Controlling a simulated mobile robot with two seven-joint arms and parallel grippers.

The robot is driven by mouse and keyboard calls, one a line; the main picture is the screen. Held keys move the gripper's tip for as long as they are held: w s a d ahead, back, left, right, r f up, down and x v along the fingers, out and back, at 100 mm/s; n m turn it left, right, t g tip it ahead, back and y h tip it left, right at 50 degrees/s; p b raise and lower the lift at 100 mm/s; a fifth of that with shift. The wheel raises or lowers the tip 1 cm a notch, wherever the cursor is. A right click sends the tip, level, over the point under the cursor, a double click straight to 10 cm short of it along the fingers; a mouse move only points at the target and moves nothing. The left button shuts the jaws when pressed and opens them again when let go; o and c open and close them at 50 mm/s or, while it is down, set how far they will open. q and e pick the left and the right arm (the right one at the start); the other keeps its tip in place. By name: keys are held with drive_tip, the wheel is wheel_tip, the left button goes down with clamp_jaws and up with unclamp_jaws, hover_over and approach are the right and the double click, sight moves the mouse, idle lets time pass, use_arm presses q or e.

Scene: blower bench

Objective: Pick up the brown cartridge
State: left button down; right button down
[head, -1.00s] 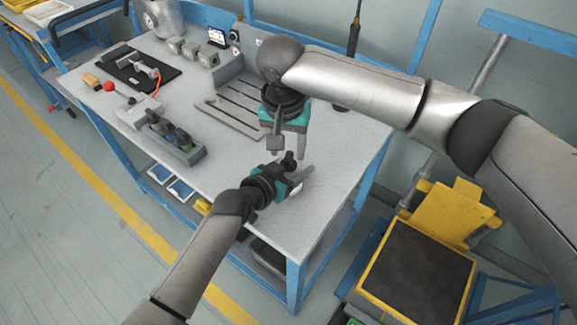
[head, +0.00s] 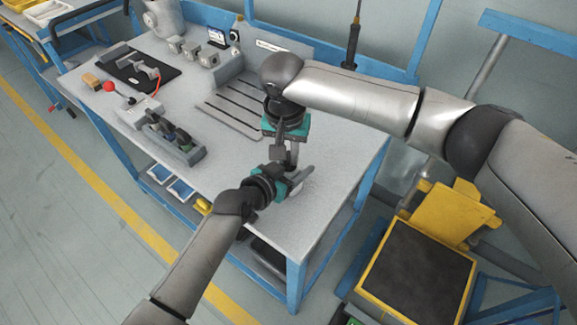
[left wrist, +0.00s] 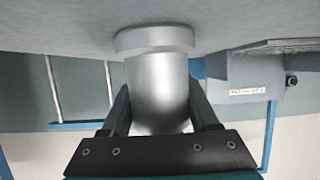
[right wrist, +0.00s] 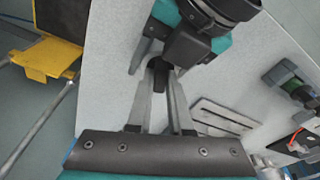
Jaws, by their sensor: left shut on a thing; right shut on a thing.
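My left gripper (head: 298,183) is shut around a silver cylindrical body (left wrist: 158,90), whose wide flange meets the grey bench top. The body's upper end is mostly hidden in the head view. My right gripper (head: 291,160) is just above my left one, with its fingers closed on a dark upright part (right wrist: 159,76). That part looks nearly black; I cannot tell whether it is the brown cartridge. Its lower end is hidden, so I cannot tell whether it sits in the silver body. A dark rack (head: 172,138) holding several coloured parts stands left on the bench.
A slotted grey plate (head: 233,112) lies behind my grippers. A black mat (head: 133,72) and a red-knobbed lever (head: 109,86) are at the left. The bench top (head: 335,175) is clear to the right. A yellow-framed platform (head: 415,265) stands on the floor.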

drive_tip(key=shift+r, duration=0.1)
idle(0.4)
wheel_tip(320, 180, up, 10)
idle(0.4)
use_arm(q)
drive_tip(key=shift+c, duration=0.3)
unclamp_jaws()
drive_tip(key=shift+s, duration=0.1)
drive_tip(key=v, duration=1.2)
drive_tip(key=shift+f, duration=0.15)
